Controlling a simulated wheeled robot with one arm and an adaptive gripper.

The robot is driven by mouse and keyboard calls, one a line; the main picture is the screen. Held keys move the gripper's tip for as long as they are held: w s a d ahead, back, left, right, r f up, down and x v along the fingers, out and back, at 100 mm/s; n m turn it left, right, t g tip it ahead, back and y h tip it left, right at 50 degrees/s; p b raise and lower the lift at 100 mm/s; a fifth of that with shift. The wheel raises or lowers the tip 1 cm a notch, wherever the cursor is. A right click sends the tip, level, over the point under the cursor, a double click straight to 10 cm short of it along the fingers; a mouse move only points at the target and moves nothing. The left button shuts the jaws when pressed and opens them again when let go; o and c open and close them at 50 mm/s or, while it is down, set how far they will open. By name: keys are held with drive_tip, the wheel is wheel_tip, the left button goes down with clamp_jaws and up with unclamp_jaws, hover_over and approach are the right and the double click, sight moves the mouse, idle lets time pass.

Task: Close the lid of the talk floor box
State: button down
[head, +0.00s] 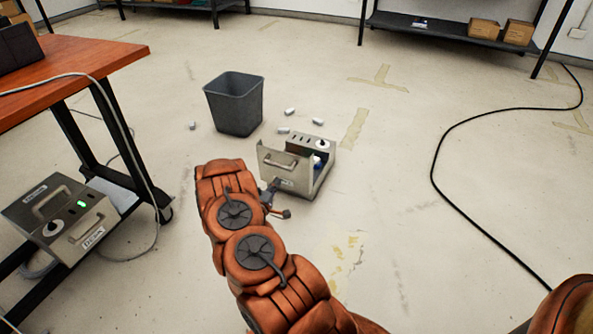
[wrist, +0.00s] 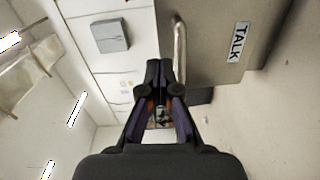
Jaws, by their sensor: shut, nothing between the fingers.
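The talk floor box (head: 320,143) is a grey metal box on the floor at mid-picture. Its lid (head: 267,161), a flat panel with a bar handle, stands open and steeply raised on the side facing me. Parts of the inside show behind it. The wrist view shows a metal panel with a TALK label (wrist: 238,42) and a bar handle (wrist: 179,45). My gripper (head: 274,185) is shut and empty, low beside the lid's lower left part. In the wrist view its fingertips (wrist: 157,68) lie close to the panel edge; I cannot tell whether they touch.
A grey bin (head: 235,104) stands behind the box, with several small white pieces scattered near it. A second metal box (head: 60,215) with a green light sits at left by the wooden table (head: 70,62). A black cable (head: 447,135) runs along the right. Floor right of the box is clear.

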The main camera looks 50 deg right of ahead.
drive_tip(key=s, duration=0.2)
drive_tip(key=b, duration=0.6)
approach(299, 157)
drive_tip(key=shift+g+h, duration=0.3)
drive_tip(key=x, duration=0.4)
drive_tip(key=f+x, duration=0.1)
drive_tip(key=x, duration=0.1)
drive_tip(key=shift+w, duration=0.15)
drive_tip(key=shift+w+d+r, duration=0.15)
drive_tip(key=shift+w+d, duration=0.05)
drive_tip(key=shift+d, duration=0.35)
drive_tip(key=shift+r+p, duration=0.15)
drive_tip(key=shift+p, duration=0.15)
